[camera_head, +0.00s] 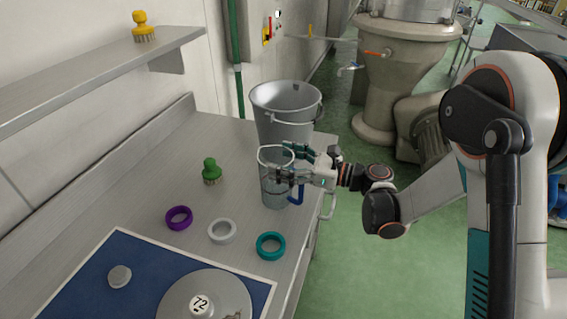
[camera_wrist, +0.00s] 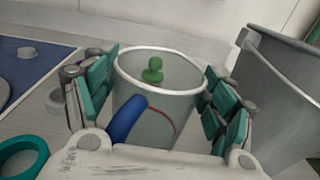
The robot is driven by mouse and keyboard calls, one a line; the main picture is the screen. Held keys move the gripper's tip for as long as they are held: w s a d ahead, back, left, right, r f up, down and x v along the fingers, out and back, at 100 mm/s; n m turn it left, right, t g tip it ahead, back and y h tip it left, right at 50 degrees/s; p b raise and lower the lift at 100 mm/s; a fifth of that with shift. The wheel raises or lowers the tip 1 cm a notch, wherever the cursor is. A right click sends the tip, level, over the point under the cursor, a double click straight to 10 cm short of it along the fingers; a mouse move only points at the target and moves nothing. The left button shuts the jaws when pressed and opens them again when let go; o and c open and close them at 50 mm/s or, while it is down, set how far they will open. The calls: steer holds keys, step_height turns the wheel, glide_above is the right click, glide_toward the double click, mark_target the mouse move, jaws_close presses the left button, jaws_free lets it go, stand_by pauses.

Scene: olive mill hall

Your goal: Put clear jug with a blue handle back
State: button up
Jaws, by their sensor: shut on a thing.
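The clear jug (camera_head: 275,188) with a blue handle (camera_head: 297,194) is upright at the right part of the metal counter, in front of the metal bucket. My gripper (camera_head: 290,165) is shut on the jug near its upper part, reaching in from the right. In the wrist view the jug (camera_wrist: 160,105) sits between the teal finger pads, with its blue handle (camera_wrist: 126,118) toward the palm. I cannot tell whether the jug's base touches the counter.
A metal bucket (camera_head: 285,108) stands close behind the jug. A green brush (camera_head: 211,171), a purple ring (camera_head: 179,217), a white ring (camera_head: 222,231) and a teal ring (camera_head: 270,246) lie nearby. A blue mat (camera_head: 85,290) holds a round metal weight (camera_head: 205,300). A shelf (camera_head: 85,75) bears a yellow brush (camera_head: 143,27).

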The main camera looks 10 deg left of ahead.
steer(key=shift+f, duration=0.1)
steer(key=o, duration=2.1)
steer(key=shift+r, duration=0.25)
steer(key=d, duration=0.4)
steer(key=s+d+p, duration=0.1)
steer(key=d, duration=0.3)
steer(key=d+p, duration=0.1)
steer(key=d, duration=0.3)
steer(key=shift+s, duration=0.3)
